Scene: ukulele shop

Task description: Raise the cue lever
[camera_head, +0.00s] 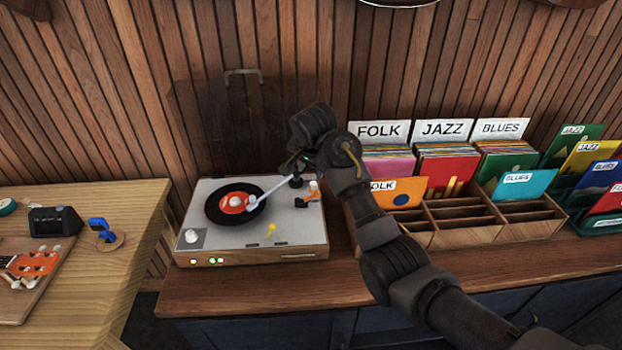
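The turntable (250,255) stands on the wooden counter with a black record (225,215) with a red label on its platter. The pale tonearm (272,191) reaches from its pivot at the back right to the red label area. A small orange piece (313,192), which looks like the cue lever, stands right of the pivot. My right arm comes in from the lower right and bends over the turntable's back right corner. My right gripper (302,163) is close above the pivot and orange piece; its fingers are mostly hidden, and contact cannot be told. My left gripper is out of view.
A record crate (475,235) with FOLK, JAZZ and BLUES signs stands close right of the turntable. A small yellow piece (270,230) is on the turntable's front. A wooden table (110,260) with ukulele parts is at left. Wood-slat wall stands behind.

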